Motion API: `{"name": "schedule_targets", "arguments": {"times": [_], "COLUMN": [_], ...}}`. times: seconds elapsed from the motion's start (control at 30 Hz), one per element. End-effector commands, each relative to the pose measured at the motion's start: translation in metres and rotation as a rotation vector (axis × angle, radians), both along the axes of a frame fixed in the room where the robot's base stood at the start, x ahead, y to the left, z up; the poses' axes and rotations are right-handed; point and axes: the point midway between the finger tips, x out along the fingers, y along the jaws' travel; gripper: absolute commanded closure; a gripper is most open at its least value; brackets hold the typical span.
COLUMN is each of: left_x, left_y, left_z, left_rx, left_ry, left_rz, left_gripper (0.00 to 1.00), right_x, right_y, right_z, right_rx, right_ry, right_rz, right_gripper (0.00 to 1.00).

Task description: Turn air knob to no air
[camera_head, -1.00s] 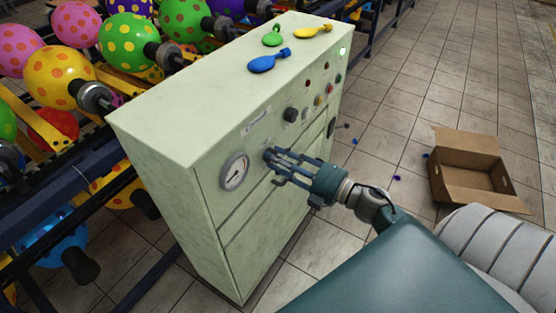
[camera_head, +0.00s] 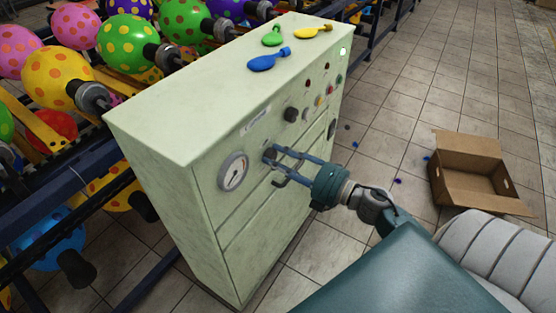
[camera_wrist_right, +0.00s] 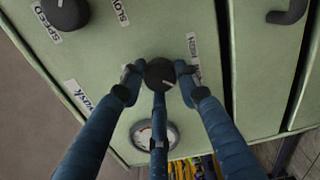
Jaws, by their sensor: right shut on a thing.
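The air knob (camera_wrist_right: 160,73) is a round black knob on the front panel of the pale green cabinet (camera_head: 185,120). In the right wrist view, the blue fingers of my right gripper (camera_wrist_right: 158,78) are closed around it, with fingertips at its sides and below. In the head view, my right gripper (camera_head: 272,158) reaches the panel from the right, and its fingers mostly hide the knob. A white round gauge (camera_head: 233,172) sits beside it, and the gauge also shows in the wrist view (camera_wrist_right: 168,137). My left gripper is not in view.
A black speed knob (camera_head: 291,114) and several small coloured buttons sit farther along the panel. Deflated blue (camera_head: 268,60), green and yellow balloons lie on the cabinet top. Racks of dotted balloons stand at left. An open cardboard box (camera_head: 475,170) lies on the tiled floor at right.

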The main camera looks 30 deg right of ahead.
Motion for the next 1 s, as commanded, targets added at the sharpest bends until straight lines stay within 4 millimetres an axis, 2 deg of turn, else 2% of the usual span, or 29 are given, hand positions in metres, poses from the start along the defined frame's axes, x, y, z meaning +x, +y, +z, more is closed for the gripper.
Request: {"name": "schedule_targets", "arguments": {"times": [0.33,0.37,0.43,0.47,0.8,1.0], "left_x": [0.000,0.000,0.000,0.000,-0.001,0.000], "left_y": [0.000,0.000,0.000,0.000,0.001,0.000], "left_z": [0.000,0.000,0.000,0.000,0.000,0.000], "left_rx": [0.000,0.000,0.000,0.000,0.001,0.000], "left_ry": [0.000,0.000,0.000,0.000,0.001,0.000], "left_rz": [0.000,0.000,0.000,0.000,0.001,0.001], "left_gripper": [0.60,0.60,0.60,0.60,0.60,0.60], "right_x": [0.000,0.001,0.001,0.000,-0.003,-0.031], "right_y": [-0.004,-0.004,-0.004,-0.004,-0.003,-0.015], "right_z": [-0.002,-0.001,-0.001,-0.001,0.000,-0.002], "right_rx": [-0.008,-0.008,-0.007,-0.007,-0.003,-0.003], "right_ry": [0.001,0.001,0.001,0.001,0.000,0.004], "right_rz": [-0.009,-0.009,-0.009,-0.008,-0.004,-0.006], "right_gripper": [0.95,0.67,0.53,0.49,0.49,0.49]}}
